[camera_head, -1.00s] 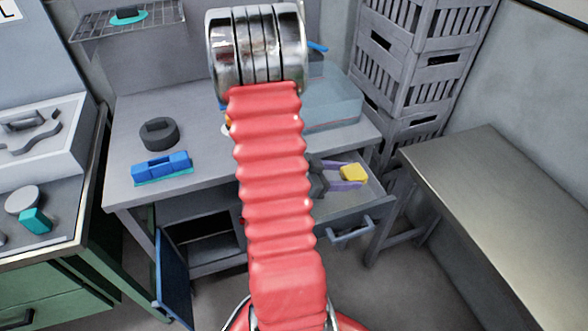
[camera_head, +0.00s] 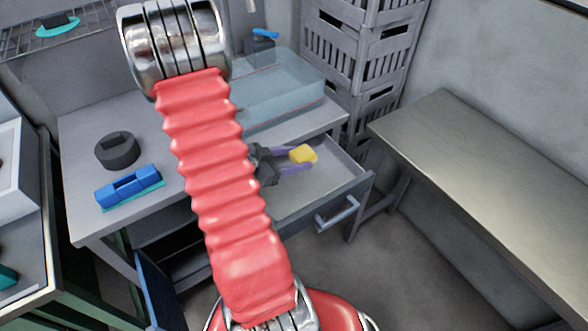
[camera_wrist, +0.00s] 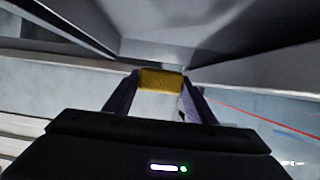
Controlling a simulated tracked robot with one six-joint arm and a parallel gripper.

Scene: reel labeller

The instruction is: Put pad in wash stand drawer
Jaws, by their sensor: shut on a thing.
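A small yellow pad (camera_head: 303,154) is held between the purple fingertips of my gripper (camera_head: 296,159). The pad also shows in the wrist view (camera_wrist: 161,80), gripped on both sides by the fingers (camera_wrist: 160,88). The wash stand drawer (camera_head: 318,198) is pulled out at the right of the wash stand, with its handle (camera_head: 337,214) facing front. In the head view, my gripper and the pad appear over the back part of the open drawer. How high the pad is above the drawer bottom I cannot tell. My red arm hides part of the stand.
On the wash stand top (camera_head: 90,200) are a dark round block (camera_head: 117,150) and a blue tool (camera_head: 130,186) on a teal pad. A clear basin (camera_head: 270,95) stands behind the drawer. Grey crates (camera_head: 365,70) are stacked behind; a metal bench (camera_head: 450,130) is at right.

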